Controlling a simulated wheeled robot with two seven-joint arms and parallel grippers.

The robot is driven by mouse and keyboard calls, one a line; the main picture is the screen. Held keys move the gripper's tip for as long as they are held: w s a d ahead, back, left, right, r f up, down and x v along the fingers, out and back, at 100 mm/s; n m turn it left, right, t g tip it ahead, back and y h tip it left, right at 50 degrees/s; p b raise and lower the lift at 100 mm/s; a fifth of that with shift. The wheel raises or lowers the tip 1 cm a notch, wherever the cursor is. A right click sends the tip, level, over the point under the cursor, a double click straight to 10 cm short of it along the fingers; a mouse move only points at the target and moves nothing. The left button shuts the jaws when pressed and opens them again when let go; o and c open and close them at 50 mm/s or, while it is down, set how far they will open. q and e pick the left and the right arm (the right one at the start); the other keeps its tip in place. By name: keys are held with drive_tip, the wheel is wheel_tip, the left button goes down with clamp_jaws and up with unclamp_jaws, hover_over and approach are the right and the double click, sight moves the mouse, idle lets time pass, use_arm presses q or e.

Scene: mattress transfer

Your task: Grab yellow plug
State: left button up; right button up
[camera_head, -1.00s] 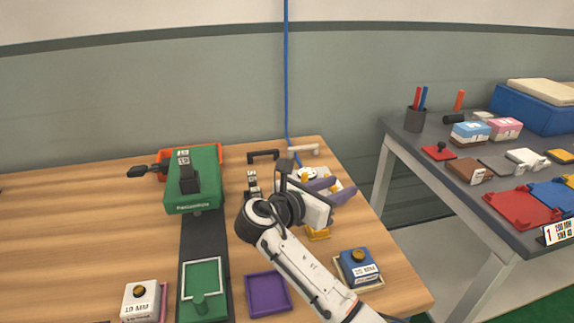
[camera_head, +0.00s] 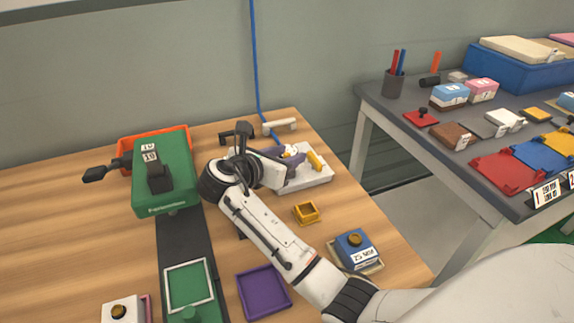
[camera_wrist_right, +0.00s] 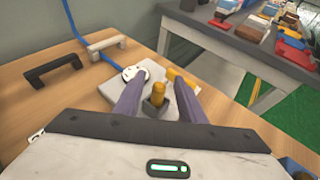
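A yellow plug (camera_wrist_right: 159,92) stands upright in a dark square socket on a white base plate (camera_wrist_right: 150,110), seen in the right wrist view. My right gripper (camera_wrist_right: 157,84) is open, its two purple fingers spread on either side of the plug with gaps showing. In the head view the right gripper (camera_head: 287,158) reaches over the white plate (camera_head: 312,180), and the plug between the fingers is not clear. A second yellow piece (camera_wrist_right: 180,77) lies past the right finger; in the head view a yellow piece (camera_head: 314,160) shows there. My left gripper is not in view.
A white round part (camera_wrist_right: 134,73) sits by the left fingertip. A black handle (camera_wrist_right: 53,69) and a white handle (camera_wrist_right: 106,44) are behind the plate. A small yellow tray (camera_head: 306,213), purple tray (camera_head: 264,292) and blue block (camera_head: 356,249) are nearer. A grey table (camera_head: 440,140) is at right.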

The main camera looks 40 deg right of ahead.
clamp_jaws()
drive_tip(key=shift+r, duration=0.1)
